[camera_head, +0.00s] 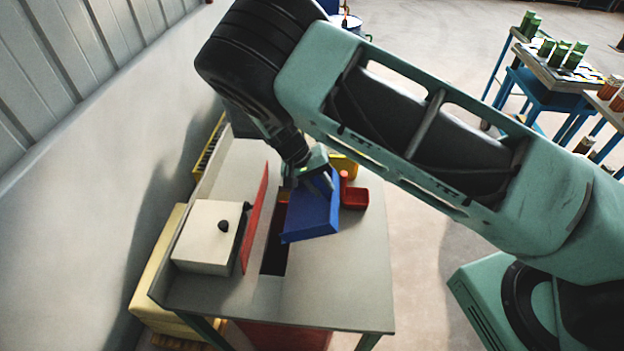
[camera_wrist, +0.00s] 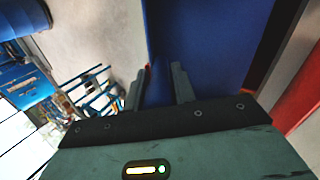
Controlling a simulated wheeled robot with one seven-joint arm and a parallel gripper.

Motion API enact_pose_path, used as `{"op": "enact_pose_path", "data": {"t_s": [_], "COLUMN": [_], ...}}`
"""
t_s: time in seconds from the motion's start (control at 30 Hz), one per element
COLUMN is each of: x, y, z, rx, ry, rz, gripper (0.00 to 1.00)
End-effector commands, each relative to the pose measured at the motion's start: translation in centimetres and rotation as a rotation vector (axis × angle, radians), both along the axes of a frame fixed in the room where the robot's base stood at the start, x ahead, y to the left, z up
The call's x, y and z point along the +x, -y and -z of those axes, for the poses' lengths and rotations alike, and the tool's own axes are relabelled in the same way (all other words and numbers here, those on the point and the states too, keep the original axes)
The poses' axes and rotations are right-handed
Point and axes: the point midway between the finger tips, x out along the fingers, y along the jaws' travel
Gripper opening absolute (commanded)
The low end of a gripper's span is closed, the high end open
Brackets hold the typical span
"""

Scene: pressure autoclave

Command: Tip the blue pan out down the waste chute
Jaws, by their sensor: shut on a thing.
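The blue pan (camera_head: 312,217) is held in the air over the grey table and looks tilted, with a broad blue face toward the head camera. My gripper (camera_head: 318,172) is shut on the pan's upper edge. In the wrist view the blue pan (camera_wrist: 205,45) fills the upper middle, just beyond the fingers of my gripper (camera_wrist: 159,80). The waste chute (camera_head: 272,258) is a dark slot in the table top, below and left of the pan, with a raised red flap (camera_head: 256,222) along its left side. The pan's inside and any contents are hidden.
A white box (camera_head: 208,236) with a black knob stands left of the red flap. A small red pan (camera_head: 355,197) and a yellow item (camera_head: 344,165) sit behind and right of the blue pan. The table's front right (camera_head: 350,285) is clear. A wall rises at left.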

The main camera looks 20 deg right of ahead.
Motion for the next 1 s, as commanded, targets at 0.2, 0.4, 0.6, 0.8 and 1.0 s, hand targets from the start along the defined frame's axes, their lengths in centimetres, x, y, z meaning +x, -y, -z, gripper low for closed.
{"op": "enact_pose_path", "data": {"t_s": [0.2, 0.4, 0.6, 0.8, 1.0], "x": [-0.9, -1.4, -1.7, -2.0, -2.1], "y": [2.0, 3.5, 4.3, 4.9, 5.2], "z": [0.7, 1.9, 2.5, 3.0, 3.2], "rx": [0.139, 0.264, 0.348, 0.409, 0.449], "ry": [0.058, 0.110, 0.145, 0.171, 0.186], "rz": [0.008, 0.009, 0.005, 0.004, 0.004], "gripper": [0.00, 0.00, 0.00, 0.00, 0.00]}}
